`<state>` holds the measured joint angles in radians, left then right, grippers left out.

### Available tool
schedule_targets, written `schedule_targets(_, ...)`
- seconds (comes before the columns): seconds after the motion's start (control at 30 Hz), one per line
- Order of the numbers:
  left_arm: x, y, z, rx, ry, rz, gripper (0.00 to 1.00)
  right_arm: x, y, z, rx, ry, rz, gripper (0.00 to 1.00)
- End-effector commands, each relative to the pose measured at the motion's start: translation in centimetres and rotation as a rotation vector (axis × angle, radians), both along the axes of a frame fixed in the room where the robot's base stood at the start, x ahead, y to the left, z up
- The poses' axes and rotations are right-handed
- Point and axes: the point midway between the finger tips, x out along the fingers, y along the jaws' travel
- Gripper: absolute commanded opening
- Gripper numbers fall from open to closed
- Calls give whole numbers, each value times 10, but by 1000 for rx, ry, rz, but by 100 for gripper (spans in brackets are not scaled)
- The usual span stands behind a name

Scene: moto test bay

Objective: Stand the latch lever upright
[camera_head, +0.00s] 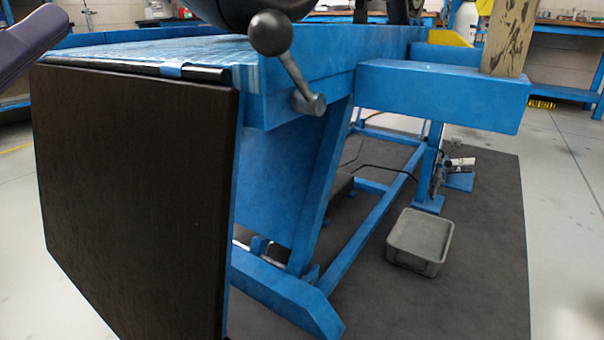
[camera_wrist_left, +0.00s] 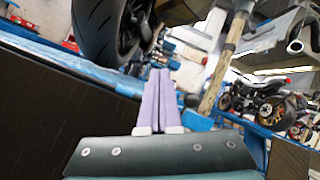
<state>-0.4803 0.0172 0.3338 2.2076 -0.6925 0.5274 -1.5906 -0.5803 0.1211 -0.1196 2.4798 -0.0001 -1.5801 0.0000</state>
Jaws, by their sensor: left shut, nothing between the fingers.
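The latch lever (camera_head: 289,72) is a grey metal rod with a dark round knob (camera_head: 270,33) at its top end. Its lower end joins a short grey pivot (camera_head: 309,103) on the side of the blue bench. The rod leans in the picture, with the knob up and left of the pivot. My left gripper (camera_head: 58,18) shows as a purple part at the upper left, well apart from the lever. In the left wrist view its purple fingers (camera_wrist_left: 159,78) are together and empty. I cannot make out the lever there. My right gripper is not in view.
The blue bench (camera_head: 320,72) has a dark panel (camera_head: 135,190) hanging at its near end. A black tyre (camera_wrist_left: 97,28) is close above the bench. A blue beam (camera_head: 440,92) juts right past the lever. A grey bin (camera_head: 420,238) stands on the dark floor mat (camera_head: 465,290).

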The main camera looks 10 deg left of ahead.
Motion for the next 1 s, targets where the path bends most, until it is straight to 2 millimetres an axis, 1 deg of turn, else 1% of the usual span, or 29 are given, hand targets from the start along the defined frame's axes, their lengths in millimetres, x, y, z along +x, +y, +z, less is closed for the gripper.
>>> schedule_targets(0.03, -5, -7, -41, 91, -41, -5, 0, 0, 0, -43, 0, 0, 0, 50)
schedule_targets(0.1, -12, -18, -62, 220, -101, -17, 0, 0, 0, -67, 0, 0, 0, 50)
schedule_targets(0.2, -22, -31, -86, 365, -172, -31, 0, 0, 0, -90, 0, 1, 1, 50)
schedule_targets(0.33, -30, -42, -103, 474, -230, -43, 0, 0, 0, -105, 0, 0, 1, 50)
schedule_targets(0.43, -32, -46, -104, 507, -249, -49, 0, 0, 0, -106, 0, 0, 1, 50)
schedule_targets(0.57, -24, -52, -96, 513, -255, -50, 0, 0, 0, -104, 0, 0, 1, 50)
schedule_targets(0.67, -12, -59, -86, 512, -257, -50, 0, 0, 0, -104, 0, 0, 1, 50)
schedule_targets(1.0, 40, -93, -48, 510, -255, -49, 0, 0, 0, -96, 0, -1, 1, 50)
